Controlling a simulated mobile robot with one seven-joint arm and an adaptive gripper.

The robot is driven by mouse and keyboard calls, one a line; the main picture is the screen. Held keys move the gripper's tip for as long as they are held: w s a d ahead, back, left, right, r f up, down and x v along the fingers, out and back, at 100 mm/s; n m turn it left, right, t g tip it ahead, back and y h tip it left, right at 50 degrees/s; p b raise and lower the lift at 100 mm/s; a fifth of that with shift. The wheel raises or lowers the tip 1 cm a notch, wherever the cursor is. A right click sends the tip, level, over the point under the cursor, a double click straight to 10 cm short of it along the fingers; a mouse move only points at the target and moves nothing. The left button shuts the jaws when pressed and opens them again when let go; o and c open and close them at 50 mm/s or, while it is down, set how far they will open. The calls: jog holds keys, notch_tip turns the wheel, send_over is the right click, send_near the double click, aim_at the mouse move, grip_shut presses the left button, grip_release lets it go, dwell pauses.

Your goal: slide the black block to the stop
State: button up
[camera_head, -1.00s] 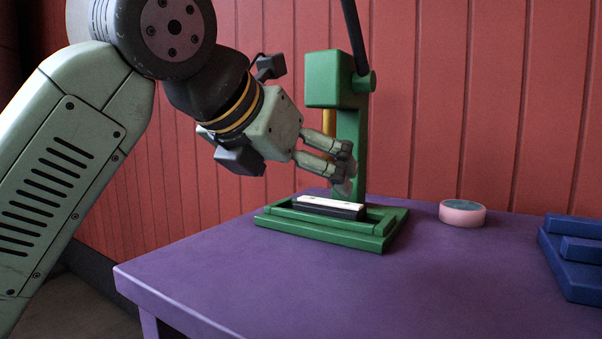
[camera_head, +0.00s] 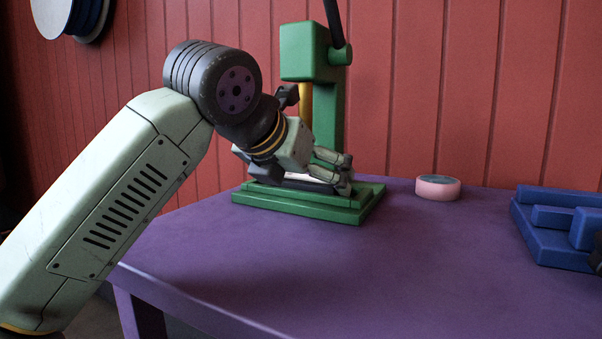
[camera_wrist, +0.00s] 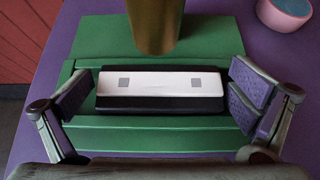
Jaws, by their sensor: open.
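The black block (camera_wrist: 158,104) lies on the green press base (camera_wrist: 172,141), with a white strip bearing two grey squares (camera_wrist: 160,84) on top. In the wrist view my gripper (camera_wrist: 160,98) is open, with one finger pad beyond each short end of the block. In the head view my gripper (camera_head: 343,174) is low over the base and hides most of the block. I cannot make out which part is the stop.
The green press column (camera_head: 328,120) rises behind the block, and its brass ram (camera_wrist: 155,25) hangs above the block's far side. A pink round tin (camera_head: 437,188) and blue blocks (camera_head: 560,222) stand to the right on the purple table (camera_head: 330,270). The table's front is clear.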

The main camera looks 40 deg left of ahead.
jog(key=shift+c, duration=0.4)
jog(key=c, duration=0.9)
jog(key=shift+a, duration=0.1)
jog(key=shift+s+a+p, duration=0.15)
jog(key=shift+a+p, duration=0.15)
jog(key=shift+a, duration=0.4)
jog(key=shift+s+a, duration=0.2)
jog(key=shift+a, duration=0.4)
jog(key=shift+s+a, duration=0.15)
jog(key=shift+a, duration=0.4)
jog(key=o, duration=1)
jog(key=shift+a, duration=0.1)
jog(key=shift+s, duration=0.1)
